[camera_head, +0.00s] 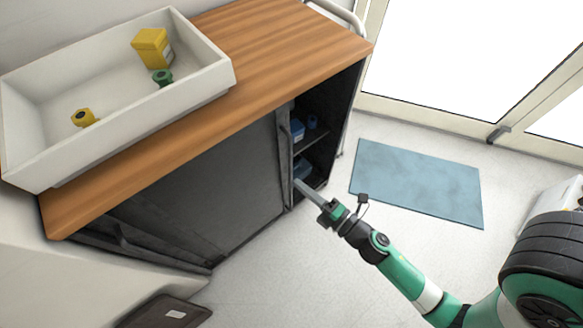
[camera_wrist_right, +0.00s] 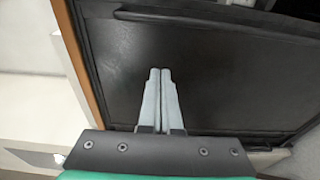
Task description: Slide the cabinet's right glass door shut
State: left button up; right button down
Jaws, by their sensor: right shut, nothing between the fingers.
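The cabinet (camera_head: 290,65) has a wooden top and dark sliding front panels. The right door (camera_head: 240,170) looks like a dark panel; an upright bar handle (camera_head: 286,128) shows near its right edge. To the right of that edge the cabinet is open, with a shelf (camera_head: 312,142) and blue items (camera_head: 298,130) inside. My right gripper (camera_head: 299,184) is shut and empty, its fingertips by the door's lower right edge; I cannot tell whether they touch. In the right wrist view, its fingers (camera_wrist_right: 160,72) point at a dark panel (camera_wrist_right: 230,75) with a long bar handle (camera_wrist_right: 200,18). My left gripper is not in view.
A white sink basin (camera_head: 215,70) on the top holds yellow and green items. A blue mat (camera_head: 420,183) lies on the floor to the right. A dark flat object (camera_head: 165,313) lies at the bottom left. The floor before the cabinet is clear.

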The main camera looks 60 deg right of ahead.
aim_at(275, 148)
jog(key=p+x, duration=0.1)
jog(key=x, duration=0.8)
jog(key=shift+w+r, duration=0.1)
jog(key=shift+w, duration=0.1)
jog(key=d, duration=0.1)
jog(key=s+d+p, duration=0.1)
jog(key=d, duration=0.1)
jog(key=shift+s+d, duration=0.15)
jog(key=shift+s, duration=0.05)
jog(key=shift+s+d, duration=0.2)
jog(key=shift+s, duration=0.05)
jog(key=shift+w, duration=0.1)
